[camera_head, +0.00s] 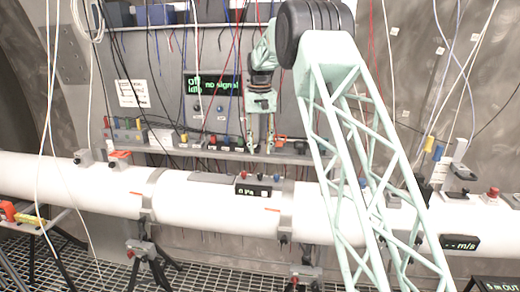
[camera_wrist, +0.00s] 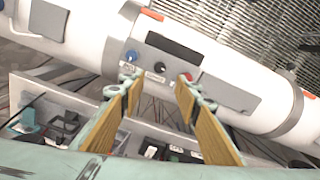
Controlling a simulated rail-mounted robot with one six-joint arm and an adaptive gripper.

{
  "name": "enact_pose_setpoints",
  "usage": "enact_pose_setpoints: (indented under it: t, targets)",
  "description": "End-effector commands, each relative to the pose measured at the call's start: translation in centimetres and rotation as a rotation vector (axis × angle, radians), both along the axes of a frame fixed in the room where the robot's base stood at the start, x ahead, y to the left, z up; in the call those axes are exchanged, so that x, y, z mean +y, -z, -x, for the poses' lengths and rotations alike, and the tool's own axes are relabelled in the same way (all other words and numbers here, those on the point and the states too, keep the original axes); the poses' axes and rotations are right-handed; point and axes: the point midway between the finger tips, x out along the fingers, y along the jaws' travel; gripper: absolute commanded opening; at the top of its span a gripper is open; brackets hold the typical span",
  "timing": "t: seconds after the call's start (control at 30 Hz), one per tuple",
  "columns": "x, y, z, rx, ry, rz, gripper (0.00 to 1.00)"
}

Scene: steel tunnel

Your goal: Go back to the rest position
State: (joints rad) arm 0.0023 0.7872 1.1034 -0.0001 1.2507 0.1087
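My gripper (camera_head: 260,148) hangs fingers-down in front of the back wall, just above the shelf behind the white pipe (camera_head: 100,190). In the wrist view my gripper (camera_wrist: 158,88) shows its two fingers spread apart, with nothing held between them. The same panel (camera_head: 253,190) reads "0 Pa" in the head view. I cannot tell whether the fingertips touch anything.
The shelf (camera_head: 220,154) holds several small tools and parts close to my fingers. A "no signal" screen (camera_head: 212,83) is on the wall, with many hanging cables around my arm. A red button (camera_head: 493,192) and an "m/s" display (camera_head: 459,243) are on the pipe at right. Grating lies below.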

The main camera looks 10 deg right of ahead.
Motion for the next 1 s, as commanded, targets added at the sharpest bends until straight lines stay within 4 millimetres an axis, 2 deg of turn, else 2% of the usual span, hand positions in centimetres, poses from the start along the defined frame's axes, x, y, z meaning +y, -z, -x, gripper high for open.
enact_pose_setpoints:
  t: [0.23, 0.47, 0.67, 1.0]
  targets:
    - [0.0, 0.0, 0.0, 0.000, 0.000, 0.000, 0.30]
    - [0.0, -1.1, 1.0, -0.008, -0.002, 0.000, 0.30]
    - [0.0, -3.0, 3.1, -0.021, -0.006, 0.000, 0.30]
    - [0.0, -6.5, 7.8, -0.049, -0.016, 0.000, 0.30]
